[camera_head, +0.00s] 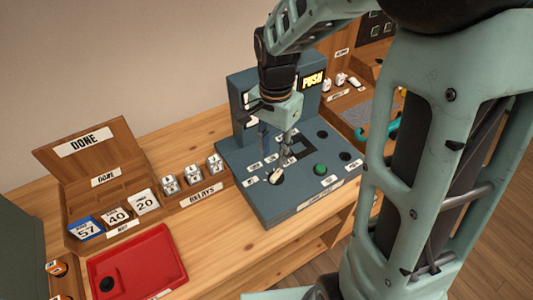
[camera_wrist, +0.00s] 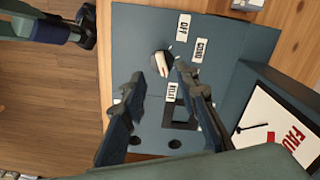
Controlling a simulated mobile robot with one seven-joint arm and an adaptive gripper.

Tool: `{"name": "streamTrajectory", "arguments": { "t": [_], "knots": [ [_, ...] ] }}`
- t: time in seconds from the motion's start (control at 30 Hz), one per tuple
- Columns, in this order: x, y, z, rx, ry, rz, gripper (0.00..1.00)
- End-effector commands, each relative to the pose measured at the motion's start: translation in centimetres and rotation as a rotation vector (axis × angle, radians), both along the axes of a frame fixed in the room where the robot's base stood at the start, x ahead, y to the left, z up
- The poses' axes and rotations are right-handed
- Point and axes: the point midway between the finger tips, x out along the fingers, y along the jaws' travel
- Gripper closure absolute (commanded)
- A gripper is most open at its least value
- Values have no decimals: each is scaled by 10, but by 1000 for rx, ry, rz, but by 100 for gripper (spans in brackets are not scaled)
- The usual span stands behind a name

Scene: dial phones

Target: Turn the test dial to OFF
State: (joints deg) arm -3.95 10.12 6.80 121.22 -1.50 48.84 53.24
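Which label the knob points at is unclear. My gripper (camera_wrist: 160,72) is open, its fingers either side of the dial in the picture. Contact is not visible. My gripper (camera_head: 279,152) is above the panel in the head view.
A green button (camera_head: 320,169) and dark holes are on the panel. An upright housing with a lit PUSH sign (camera_head: 313,79) stands behind. To the left are the relays rack (camera_head: 200,193), a DONE box (camera_head: 75,205) with number cards, and a red tray (camera_head: 135,275).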

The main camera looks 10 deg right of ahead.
Motion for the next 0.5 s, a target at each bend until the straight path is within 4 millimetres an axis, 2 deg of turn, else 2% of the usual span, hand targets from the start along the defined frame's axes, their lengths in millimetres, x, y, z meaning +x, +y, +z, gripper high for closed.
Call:
{"name": "streamTrajectory", "arguments": {
  "t": [0.3,0.5],
  "knots": [
    [-1,-1,-61,-1,5,1,72],
    [0,-1,-87,-1,2,2,72]
  ]
}}
